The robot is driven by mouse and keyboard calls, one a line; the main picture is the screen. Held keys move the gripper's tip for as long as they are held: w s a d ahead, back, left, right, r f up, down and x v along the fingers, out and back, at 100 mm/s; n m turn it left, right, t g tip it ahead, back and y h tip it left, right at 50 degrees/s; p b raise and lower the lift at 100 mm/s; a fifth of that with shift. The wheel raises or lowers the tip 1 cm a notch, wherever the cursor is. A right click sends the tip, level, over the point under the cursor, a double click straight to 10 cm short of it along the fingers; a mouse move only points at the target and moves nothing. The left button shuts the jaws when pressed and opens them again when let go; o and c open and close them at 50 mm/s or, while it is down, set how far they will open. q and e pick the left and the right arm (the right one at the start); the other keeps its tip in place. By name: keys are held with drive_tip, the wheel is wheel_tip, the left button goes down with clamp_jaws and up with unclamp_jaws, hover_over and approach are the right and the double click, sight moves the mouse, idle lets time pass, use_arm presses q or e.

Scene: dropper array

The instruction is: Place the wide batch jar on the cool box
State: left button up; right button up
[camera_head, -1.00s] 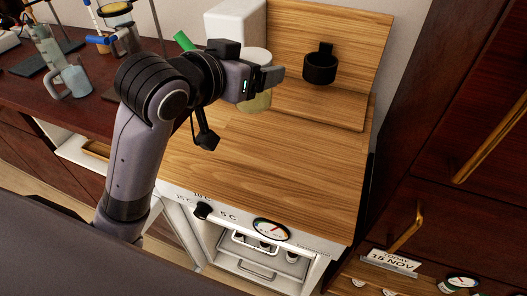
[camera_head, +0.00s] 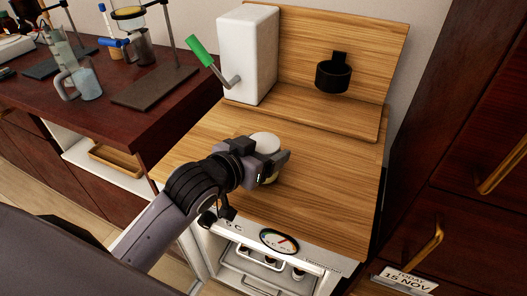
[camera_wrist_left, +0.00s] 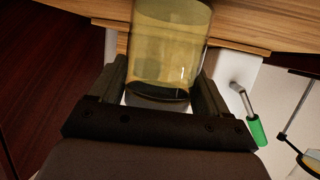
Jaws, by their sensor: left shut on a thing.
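The wide batch jar (camera_head: 265,143) has a pale round lid. In the left wrist view the jar (camera_wrist_left: 168,45) is clear with yellowish contents and sits between the fingers. My left gripper (camera_head: 272,163) is shut on it, over the wooden top of the cool box (camera_head: 325,190). I cannot tell whether the jar's base touches the wood. The cool box has a white front with a dial (camera_head: 279,241) and an open compartment holding small items. My right gripper is not in view.
A white dispenser (camera_head: 248,55) with a green-handled crank (camera_head: 202,51) stands on the back ledge. A black cup holder (camera_head: 333,73) is on the wooden back panel. Glassware and stands occupy the dark bench at left. Dark cabinets (camera_head: 460,150) stand at right. The wooden top's right side is clear.

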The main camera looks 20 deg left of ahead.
use_arm(q)
drive_tip(key=shift+f, duration=0.1)
drive_tip(key=o, duration=1.2)
drive_tip(key=shift+f, duration=0.1)
drive_tip(key=shift+o, duration=0.2)
drive_tip(key=p+v, duration=0.5)
drive_tip(key=v, duration=0.7)
